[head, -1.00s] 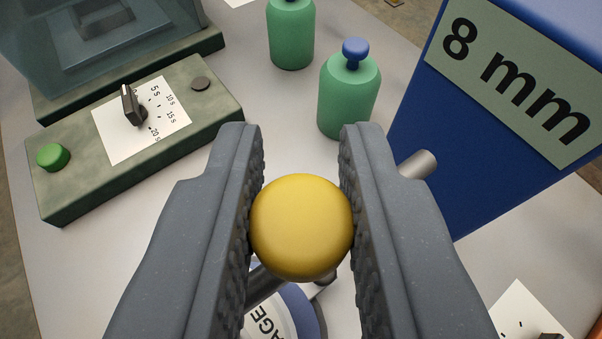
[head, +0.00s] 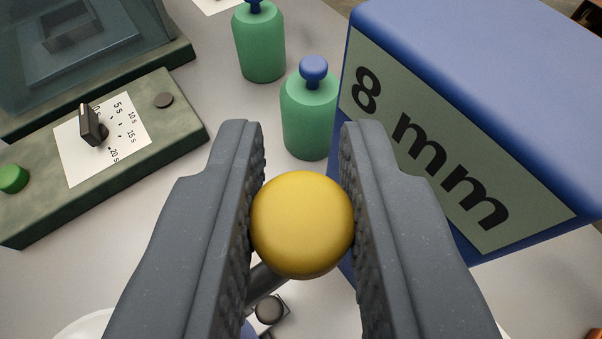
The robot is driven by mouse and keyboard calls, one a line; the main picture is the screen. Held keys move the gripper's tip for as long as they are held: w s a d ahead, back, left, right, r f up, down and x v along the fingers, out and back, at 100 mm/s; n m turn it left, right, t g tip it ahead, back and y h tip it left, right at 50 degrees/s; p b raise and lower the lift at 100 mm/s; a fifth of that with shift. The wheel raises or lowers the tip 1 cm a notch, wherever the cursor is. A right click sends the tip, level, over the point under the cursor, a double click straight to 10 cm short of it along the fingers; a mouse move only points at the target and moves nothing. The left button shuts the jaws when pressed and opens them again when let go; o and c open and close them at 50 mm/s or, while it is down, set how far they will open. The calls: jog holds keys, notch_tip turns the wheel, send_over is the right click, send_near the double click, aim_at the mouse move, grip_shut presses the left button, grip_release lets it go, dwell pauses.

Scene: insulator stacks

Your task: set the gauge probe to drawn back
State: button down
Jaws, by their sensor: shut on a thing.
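My gripper (head: 302,220) is shut on a yellow ball-shaped knob (head: 302,225), with one ribbed finger pressed to each side. A dark rod (head: 264,285) runs down and left from behind the knob. I cannot tell for sure whether this knob belongs to the gauge probe. A blue block with an "8 mm" label (head: 430,150) stands right behind my right finger. Most of what lies below the knob is hidden by my fingers.
Two green bottles with blue knobs stand beyond the gripper, the nearer one (head: 308,120) close to the blue block and the farther one (head: 259,45) behind it. A green control box (head: 160,135) with a dial and green button (head: 13,179) lies at left. Light tabletop shows between.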

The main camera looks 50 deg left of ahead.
jog(key=shift+w+d+r, duration=0.15)
jog(key=shift+w, duration=0.05)
jog(key=c, duration=1.3)
grip_release()
jog(key=shift+o, duration=0.2)
jog(key=shift+s, duration=0.1)
